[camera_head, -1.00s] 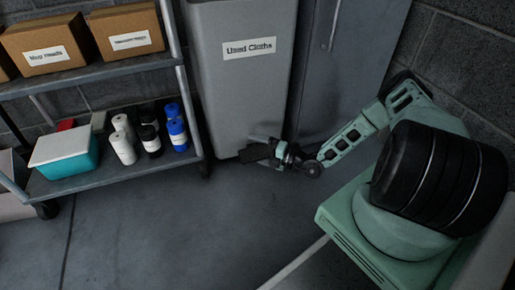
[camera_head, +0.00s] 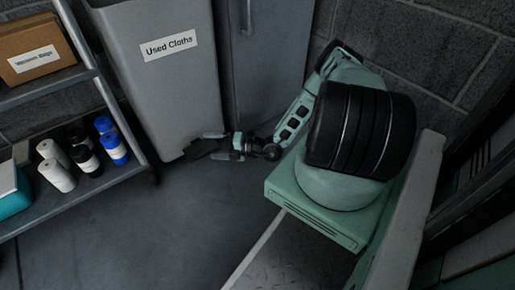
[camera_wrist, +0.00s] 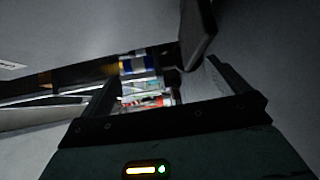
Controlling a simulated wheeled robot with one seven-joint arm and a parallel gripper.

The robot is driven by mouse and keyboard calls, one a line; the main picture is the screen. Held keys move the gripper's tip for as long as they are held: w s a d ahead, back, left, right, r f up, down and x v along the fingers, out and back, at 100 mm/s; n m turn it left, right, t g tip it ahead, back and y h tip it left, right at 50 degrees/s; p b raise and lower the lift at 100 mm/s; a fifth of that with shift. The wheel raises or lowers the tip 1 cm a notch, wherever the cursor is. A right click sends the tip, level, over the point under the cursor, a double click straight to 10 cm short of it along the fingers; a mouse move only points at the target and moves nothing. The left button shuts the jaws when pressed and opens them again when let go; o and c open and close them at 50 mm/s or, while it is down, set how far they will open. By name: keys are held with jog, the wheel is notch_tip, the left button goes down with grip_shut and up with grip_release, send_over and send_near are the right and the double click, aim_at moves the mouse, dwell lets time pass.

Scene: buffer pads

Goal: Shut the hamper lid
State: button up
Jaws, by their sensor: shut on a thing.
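The hamper (camera_head: 160,90) is a tall grey bin with a "Used Cloths" label (camera_head: 168,46). Its top and lid are cut off above the head view. My gripper (camera_head: 208,146) is low near the floor, at the hamper's lower right edge. Its fingers are shut on a dark flat piece (camera_head: 202,150) at the foot of the hamper. I cannot tell whether this piece is joined to the hamper. In the wrist view a dark slab (camera_wrist: 196,38) shows beyond the jaws, and I cannot tell what it is.
A grey shelf cart (camera_head: 95,185) at the left holds a cardboard box (camera_head: 38,50), white bottles (camera_head: 57,175), dark bottles and blue bottles (camera_head: 116,150). A tall grey cabinet (camera_head: 265,70) stands right of the hamper. The floor (camera_head: 160,230) in front is clear.

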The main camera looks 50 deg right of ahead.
jog(key=shift+s+d+r, duration=0.15)
jog(key=shift+d+r, duration=0.25)
jog(key=shift+r, duration=0.25)
jog(key=c, duration=0.8)
jog(key=shift+s+d+f, duration=0.1)
jog(key=shift+s, duration=0.15)
jog(key=shift+c, duration=1.4)
jog(key=f+p+v, duration=0.1)
jog(key=v, duration=1.3)
jog(key=shift+s+a+f, duration=0.2)
jog(key=shift+s+f, duration=0.1)
jog(key=shift+p, duration=0.3)
